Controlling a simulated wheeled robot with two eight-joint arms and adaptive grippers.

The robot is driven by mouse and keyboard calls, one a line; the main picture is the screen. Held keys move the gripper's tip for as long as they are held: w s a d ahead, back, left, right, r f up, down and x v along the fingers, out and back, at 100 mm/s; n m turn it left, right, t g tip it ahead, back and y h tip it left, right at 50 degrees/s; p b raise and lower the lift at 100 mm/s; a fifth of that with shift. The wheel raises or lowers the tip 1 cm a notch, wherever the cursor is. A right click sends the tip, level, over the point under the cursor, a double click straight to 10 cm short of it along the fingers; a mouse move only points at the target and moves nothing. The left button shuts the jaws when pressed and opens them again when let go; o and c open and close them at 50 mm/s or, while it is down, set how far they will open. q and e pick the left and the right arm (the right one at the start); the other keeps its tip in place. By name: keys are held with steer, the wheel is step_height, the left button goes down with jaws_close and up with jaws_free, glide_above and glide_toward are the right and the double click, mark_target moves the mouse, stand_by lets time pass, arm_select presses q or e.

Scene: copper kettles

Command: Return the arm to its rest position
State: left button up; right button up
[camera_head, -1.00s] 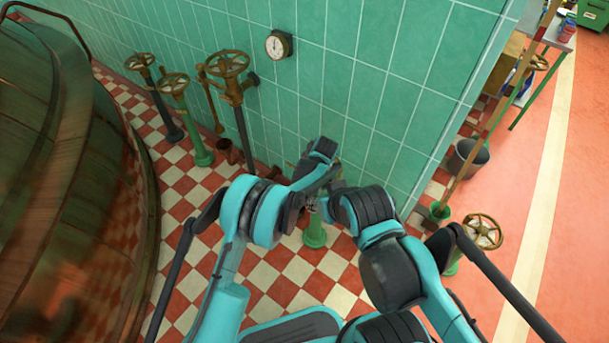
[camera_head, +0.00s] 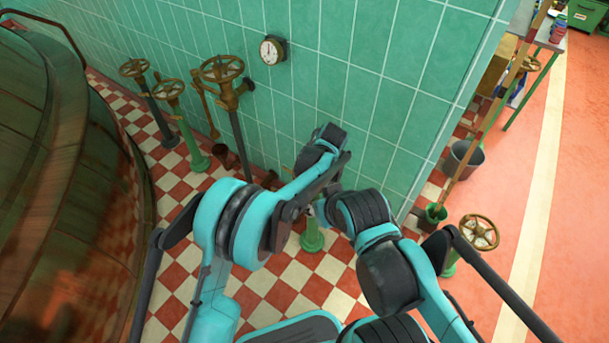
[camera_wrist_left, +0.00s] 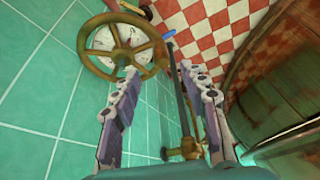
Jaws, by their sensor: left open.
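My left arm (camera_head: 235,222) comes in from the left in the head view and bends up toward the green tiled wall. Its gripper's fingers cannot be made out there. In the left wrist view my left gripper (camera_wrist_left: 158,72) is open, with nothing between its fingers. A brass handwheel (camera_wrist_left: 84,58) lies beyond the left fingertip; I cannot tell how far. My right arm (camera_head: 388,270) is folded at the lower right in the head view, and its gripper is not visible.
Several handwheel valves, one tall (camera_head: 222,68), stand by the wall near a round gauge (camera_head: 269,51). A copper kettle (camera_head: 60,200) fills the left. A short green post (camera_head: 312,238) stands near my arms. Another handwheel (camera_head: 479,232) and a bucket (camera_head: 465,160) are right.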

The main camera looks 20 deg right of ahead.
arm_select(q)
steer(key=shift+v, duration=0.9)
steer(key=s+a+r+m+h, duration=0.1)
steer(key=s+a+r, duration=0.1)
steer(key=a+r, duration=0.8)
steer(key=s+a+r+m, duration=0.15)
steer(key=a+r, duration=0.45)
steer(key=a, duration=0.8)
steer(key=s+a+t, duration=0.3)
steer(key=s+a, duration=1.4)
steer(key=s, duration=0.2)
steer(key=shift+a+f+m, duration=0.2)
steer(key=shift+f+m, duration=0.15)
